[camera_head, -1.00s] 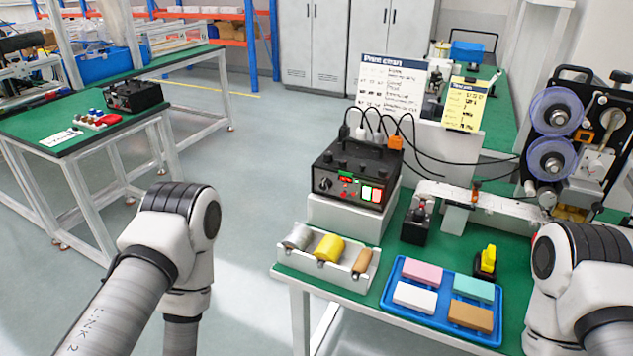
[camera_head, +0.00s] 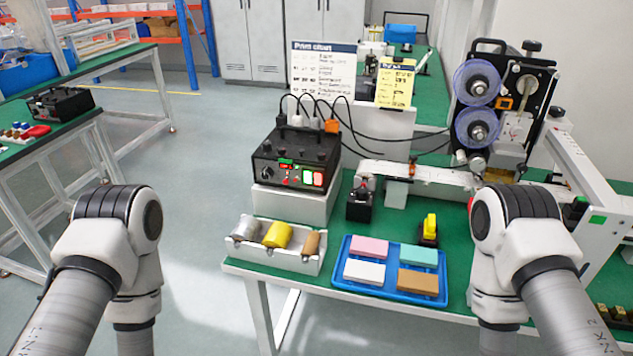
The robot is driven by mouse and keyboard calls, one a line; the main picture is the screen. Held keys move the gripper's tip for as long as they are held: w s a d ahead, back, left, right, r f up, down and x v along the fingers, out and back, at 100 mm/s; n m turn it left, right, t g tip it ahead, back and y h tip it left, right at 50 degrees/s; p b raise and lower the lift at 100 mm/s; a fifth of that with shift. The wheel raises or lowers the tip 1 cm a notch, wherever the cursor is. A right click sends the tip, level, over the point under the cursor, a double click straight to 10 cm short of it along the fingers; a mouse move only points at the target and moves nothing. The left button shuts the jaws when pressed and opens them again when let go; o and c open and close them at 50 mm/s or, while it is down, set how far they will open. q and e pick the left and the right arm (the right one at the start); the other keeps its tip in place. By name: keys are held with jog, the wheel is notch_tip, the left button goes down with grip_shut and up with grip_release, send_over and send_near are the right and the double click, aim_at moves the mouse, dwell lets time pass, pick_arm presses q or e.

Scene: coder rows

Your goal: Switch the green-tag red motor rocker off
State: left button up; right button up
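A black control box (camera_head: 296,158) stands on a white block at the left of the green-topped table. My left and right arms rise from the bottom corners, and both grippers are out of view.
A white tray (camera_head: 272,262) of rollers and a blue tray (camera_head: 352,282) of coloured blocks lie along the front edge. A black stand with a yellow top (camera_head: 429,231) and a reel machine (camera_head: 503,105) are further right. Black cables loop above the box. Floor is open left.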

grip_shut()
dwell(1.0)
